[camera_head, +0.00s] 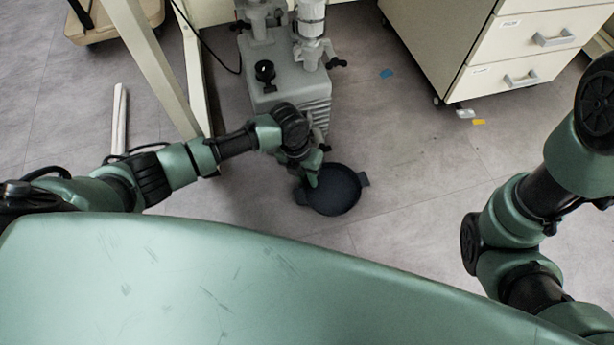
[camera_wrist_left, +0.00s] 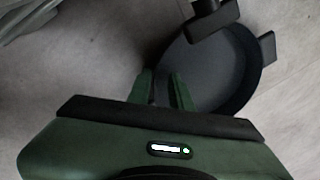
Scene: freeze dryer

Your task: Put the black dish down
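The black dish (camera_head: 335,190) is round and shallow with two side tabs. It appears level over the floor in front of the grey pump, and I cannot tell whether it touches the floor. My left gripper (camera_head: 313,178) is at the dish's left side. In the left wrist view the dish (camera_wrist_left: 215,80) lies just ahead of the fingers of my left gripper (camera_wrist_left: 161,88).
The grey pump (camera_head: 285,85) stands close behind the dish. A white drawer cabinet (camera_head: 500,55) stands at the back right, with small blue and yellow pieces on the floor near it. A table leg is at the left. The floor (camera_head: 415,165) right of the dish is clear.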

